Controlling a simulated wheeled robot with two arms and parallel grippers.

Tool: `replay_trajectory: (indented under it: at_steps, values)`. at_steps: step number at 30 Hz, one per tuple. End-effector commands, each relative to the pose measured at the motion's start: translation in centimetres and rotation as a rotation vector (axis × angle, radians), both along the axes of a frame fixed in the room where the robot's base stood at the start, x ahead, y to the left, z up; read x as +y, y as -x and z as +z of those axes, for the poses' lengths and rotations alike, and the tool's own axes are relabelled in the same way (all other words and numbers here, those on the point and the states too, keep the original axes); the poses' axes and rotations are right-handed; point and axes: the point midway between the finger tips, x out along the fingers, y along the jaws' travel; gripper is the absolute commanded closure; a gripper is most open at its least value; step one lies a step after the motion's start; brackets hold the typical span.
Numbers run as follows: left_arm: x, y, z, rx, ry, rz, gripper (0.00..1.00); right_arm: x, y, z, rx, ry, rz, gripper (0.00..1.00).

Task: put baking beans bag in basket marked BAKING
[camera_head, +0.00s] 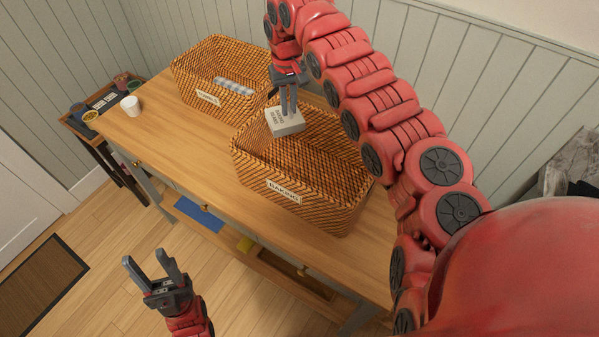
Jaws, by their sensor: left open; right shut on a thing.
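The baking beans bag (285,124) is a small pale grey-white bag with dark print. My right gripper (289,108) points down and is shut on its top, holding it at the far left part of the BAKING basket's opening. The basket marked BAKING (300,202) is woven orange-brown rattan with a white label on its front. Its visible inside looks empty; I cannot tell how far the bag is below or above the rim. My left gripper (152,266) is open and empty, low at the left, in front of the table and away from the baskets.
A white cup (130,106) is on the wooden table (165,133). A dark side stand (101,141) holds small bowls. My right arm spans the right side.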

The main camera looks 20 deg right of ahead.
Motion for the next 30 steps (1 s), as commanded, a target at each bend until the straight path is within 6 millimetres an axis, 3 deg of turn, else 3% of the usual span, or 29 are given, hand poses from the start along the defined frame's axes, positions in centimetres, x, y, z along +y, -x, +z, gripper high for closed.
replay_trajectory:
  at_steps: [4, 7, 18, 23, 29, 30]
  values:
    - [0.0, 0.0, 2.4, 0.0, 0.0, 0.0, 0.5, -2.1, -1.0, -1.6, 0.011, -0.003, 0.04, 1.0]
    - [0.0, 0.0, 3.0, 0.0, 0.0, 0.0, 0.5, -3.1, -0.8, -3.2, 0.01, -0.003, 0.081, 1.0]
    - [0.0, 0.0, 6.5, 0.0, 0.0, 0.0, 0.5, -2.2, 2.4, -6.1, 0.005, -0.006, 0.231, 1.0]
    - [0.0, 0.0, 6.2, 0.0, 0.0, 0.0, 0.5, -1.8, 2.9, -7.1, 0.0, -0.003, 0.254, 1.0]
    - [0.0, 0.0, 2.9, 0.0, 0.0, 0.0, 0.5, -1.9, 2.9, -10.5, -0.001, -0.003, 0.255, 1.0]
    - [0.0, 0.0, 3.5, 0.001, 0.0, 0.0, 0.5, -1.9, 3.0, -10.9, 0.002, -0.003, 0.255, 1.0]
